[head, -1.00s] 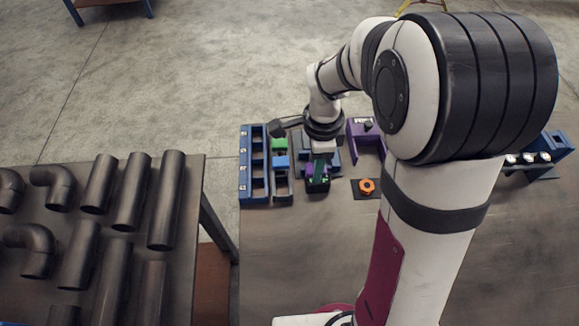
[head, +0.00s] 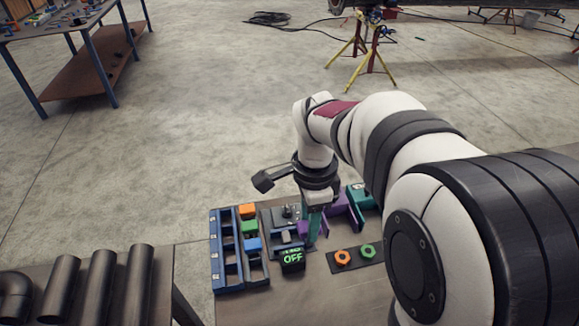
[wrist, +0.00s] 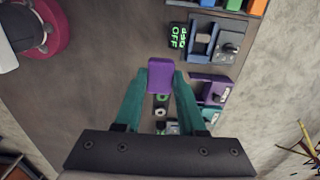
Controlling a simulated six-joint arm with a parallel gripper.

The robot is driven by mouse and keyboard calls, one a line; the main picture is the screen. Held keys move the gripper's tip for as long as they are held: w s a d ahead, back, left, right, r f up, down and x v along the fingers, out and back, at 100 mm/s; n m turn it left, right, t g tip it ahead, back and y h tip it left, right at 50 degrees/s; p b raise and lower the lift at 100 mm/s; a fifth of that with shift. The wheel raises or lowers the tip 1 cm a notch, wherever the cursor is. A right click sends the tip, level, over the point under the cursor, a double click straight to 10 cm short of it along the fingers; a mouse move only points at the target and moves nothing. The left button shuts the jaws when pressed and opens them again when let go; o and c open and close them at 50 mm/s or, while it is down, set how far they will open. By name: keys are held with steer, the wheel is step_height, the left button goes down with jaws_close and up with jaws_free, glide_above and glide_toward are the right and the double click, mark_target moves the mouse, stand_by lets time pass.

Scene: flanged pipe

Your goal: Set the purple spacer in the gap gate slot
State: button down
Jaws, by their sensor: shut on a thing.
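My gripper (wrist: 164,80) is shut on the purple spacer (wrist: 161,74), a small block between the teal fingertips in the wrist view. In the head view my gripper (head: 313,238) is low over the bench, just right of the grey and blue fixture (head: 287,218). A black box with a green "OFF" display (head: 292,260) stands at this fixture's near end. The fixture also shows in the wrist view (wrist: 208,42), apart from the spacer. I cannot tell for certain which fixture is the gap gate. The slot is not clearly visible.
A purple fixture (head: 345,212) and a teal fixture (head: 359,194) stand to the right. Orange (head: 343,257) and green (head: 368,250) rings lie in front. A blue rack (head: 216,262) and a rack with orange, green and blue blocks (head: 249,227) stand left.

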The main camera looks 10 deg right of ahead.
steer(key=w+f, duration=1)
steer(key=f, duration=0.1)
steer(key=shift+w+d, duration=0.15)
steer(key=shift+w, duration=0.05)
stand_by(0.4)
steer(key=shift+f, duration=1.15)
steer(key=shift+f, duration=1.05)
steer(key=shift+f, duration=0.55)
